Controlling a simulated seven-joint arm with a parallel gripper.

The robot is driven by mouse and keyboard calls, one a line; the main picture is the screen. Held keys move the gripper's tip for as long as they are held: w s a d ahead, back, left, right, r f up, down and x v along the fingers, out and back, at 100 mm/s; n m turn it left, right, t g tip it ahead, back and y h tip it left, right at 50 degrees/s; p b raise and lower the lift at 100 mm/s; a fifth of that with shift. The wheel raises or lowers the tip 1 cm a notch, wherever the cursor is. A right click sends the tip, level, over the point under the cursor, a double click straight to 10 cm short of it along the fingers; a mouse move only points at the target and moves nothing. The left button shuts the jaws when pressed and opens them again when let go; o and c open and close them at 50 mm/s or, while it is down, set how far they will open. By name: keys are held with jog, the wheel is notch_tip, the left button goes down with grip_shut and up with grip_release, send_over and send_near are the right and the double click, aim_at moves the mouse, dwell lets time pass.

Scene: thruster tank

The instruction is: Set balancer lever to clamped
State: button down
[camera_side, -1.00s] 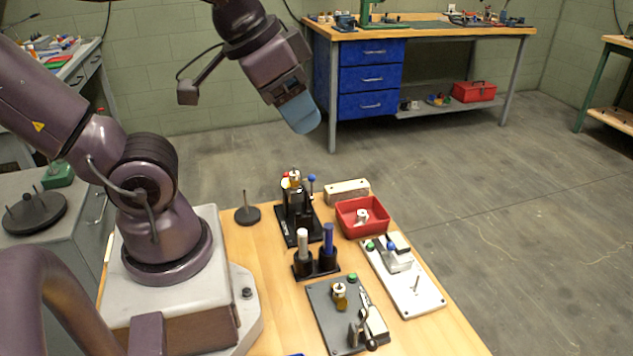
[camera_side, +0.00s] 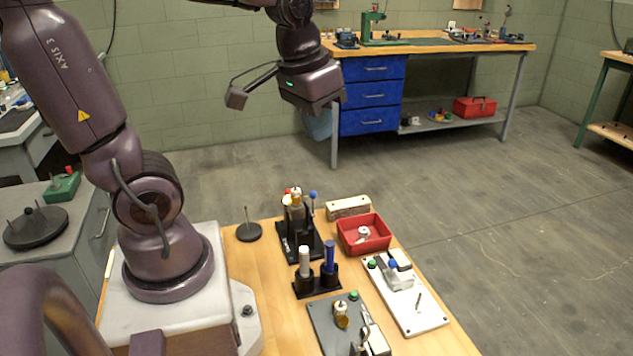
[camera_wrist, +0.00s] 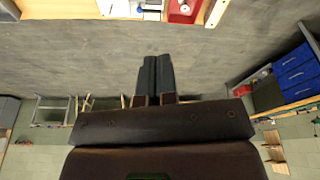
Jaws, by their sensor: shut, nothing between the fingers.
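My gripper (camera_side: 318,126) hangs high above and beyond the bench's far end, its blue fingers partly hidden behind the wrist. In the wrist view its two fingers (camera_wrist: 156,78) lie side by side, shut and empty. I cannot tell for sure which device is the balancer. A white plate (camera_side: 424,319) bears a grey block with a blue knob (camera_side: 393,264) and a thin pin. A black stand (camera_side: 290,248) bears a blue-knobbed lever (camera_side: 313,196). A dark grey plate (camera_side: 325,322) bears a brass-coloured part (camera_side: 341,314) and a pale block, cut off below.
A red tray (camera_side: 350,245) holds a small white part. A wooden block (camera_side: 347,208) lies behind it. A black holder (camera_side: 318,287) carries a white and a blue cylinder. A black disc with a pin (camera_side: 249,233) stands at the left. The air around my gripper is clear.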

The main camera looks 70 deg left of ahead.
jog(key=w+a+f+n+g+h, duration=0.1)
jog(key=w+a+f+n, duration=0.2)
jog(key=a+n, duration=0.6)
jog(key=w+a+f+n+g+h, duration=0.1)
jog(key=w+a+f+n, duration=0.3)
jog(key=a+n, duration=0.5)
jog(key=w+a+f+n+g+h, duration=0.1)
jog(key=w+a+f+n+g, duration=0.2)
jog(key=a+f+n, duration=0.4)
jog(key=a+n, duration=0.2)
jog(key=n, duration=0.1)
jog(key=shift+w+a+n, duration=0.3)
jog(key=shift+w, duration=0.1)
